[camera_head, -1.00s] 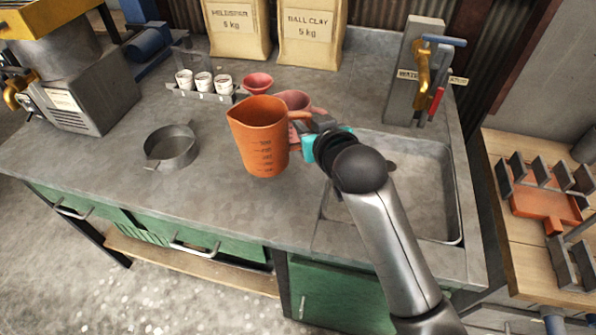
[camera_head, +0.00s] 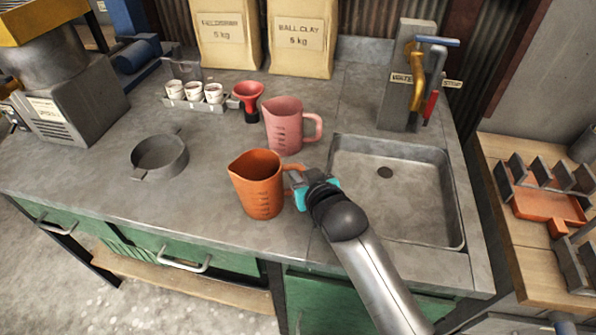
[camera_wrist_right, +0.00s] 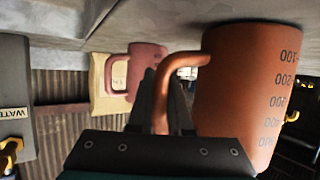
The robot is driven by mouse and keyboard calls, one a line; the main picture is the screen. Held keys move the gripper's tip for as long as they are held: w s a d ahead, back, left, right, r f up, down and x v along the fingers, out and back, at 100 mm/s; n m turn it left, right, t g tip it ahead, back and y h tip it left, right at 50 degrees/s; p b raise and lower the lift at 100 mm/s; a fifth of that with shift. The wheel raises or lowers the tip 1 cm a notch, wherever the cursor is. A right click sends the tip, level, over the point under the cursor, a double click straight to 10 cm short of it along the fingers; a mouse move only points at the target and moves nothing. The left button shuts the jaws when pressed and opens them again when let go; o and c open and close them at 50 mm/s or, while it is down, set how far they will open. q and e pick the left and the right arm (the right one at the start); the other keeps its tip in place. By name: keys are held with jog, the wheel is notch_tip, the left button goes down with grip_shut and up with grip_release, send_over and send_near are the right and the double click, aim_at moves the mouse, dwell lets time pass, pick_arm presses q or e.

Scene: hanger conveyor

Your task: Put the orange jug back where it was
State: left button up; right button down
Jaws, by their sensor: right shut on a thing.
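The orange jug (camera_head: 258,186) is upright over the front part of the counter, left of the sink, with its spout to the left. My right gripper (camera_head: 299,187) is shut on its handle, to the right of its body. In the right wrist view, which looks upside down, the fingers (camera_wrist_right: 156,100) are at the handle of the orange jug (camera_wrist_right: 240,90). Its base is at or very close to the counter; I cannot tell whether it touches. My left gripper is not in view.
A pink jug (camera_head: 284,125) stands behind the orange jug. A red funnel (camera_head: 248,92) and a rack of white cups (camera_head: 196,103) are further back. A grey ring (camera_head: 160,157) lies to the left. The sink (camera_head: 395,190) is to the right. Bare counter lies between ring and jug.

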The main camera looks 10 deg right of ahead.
jog(key=shift+f, duration=0.2)
jog(key=c, duration=0.8)
grip_release()
jog(key=shift+c, duration=0.2)
jog(key=shift+r, duration=0.25)
jog(key=p+v, duration=0.3)
jog(key=v, duration=0.9)
jog(key=shift+w, duration=0.1)
